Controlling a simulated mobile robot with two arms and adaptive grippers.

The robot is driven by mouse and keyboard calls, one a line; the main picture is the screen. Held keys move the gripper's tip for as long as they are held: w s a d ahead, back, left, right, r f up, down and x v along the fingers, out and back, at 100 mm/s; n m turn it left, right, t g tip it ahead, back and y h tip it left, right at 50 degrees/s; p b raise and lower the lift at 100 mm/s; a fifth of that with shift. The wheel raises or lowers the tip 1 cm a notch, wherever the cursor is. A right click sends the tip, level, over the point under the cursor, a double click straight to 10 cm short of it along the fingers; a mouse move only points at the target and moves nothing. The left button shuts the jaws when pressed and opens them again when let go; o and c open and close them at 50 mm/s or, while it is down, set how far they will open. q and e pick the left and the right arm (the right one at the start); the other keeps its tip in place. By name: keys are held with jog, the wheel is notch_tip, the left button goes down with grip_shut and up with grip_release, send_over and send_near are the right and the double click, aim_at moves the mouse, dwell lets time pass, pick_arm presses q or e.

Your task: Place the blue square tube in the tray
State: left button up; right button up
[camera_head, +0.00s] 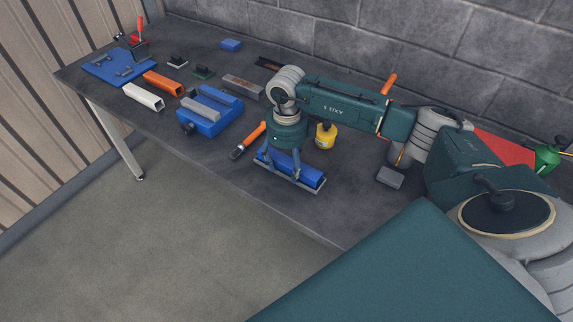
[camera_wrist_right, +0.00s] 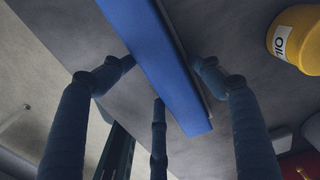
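The blue square tube (camera_head: 302,170) lies lengthwise along the narrow grey tray (camera_head: 316,189), under my right gripper (camera_head: 281,165). In the right wrist view the tube (camera_wrist_right: 160,60) runs between the fingers of the right gripper (camera_wrist_right: 163,64). Its fingers are spread on both sides of the tube; the right fingertip shows a small gap to it, and the left fingertip is close to its edge. Whether that one touches is unclear. The tray is partly hidden by the tube and fingers. My left gripper is not in view.
White (camera_head: 144,96) and orange (camera_head: 166,84) tubes lie farther left. A grey block (camera_head: 390,177) is at right. The table's front edge is close to the tray.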

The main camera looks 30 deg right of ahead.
aim_at(287, 164)
jog(key=shift+d+r, duration=0.15)
jog(key=shift+r, duration=0.35)
notch_tip(287, 164, up, 12)
jog(key=b, duration=0.3)
jog(key=shift+f, duration=0.15)
jog(key=shift+f, duration=0.1)
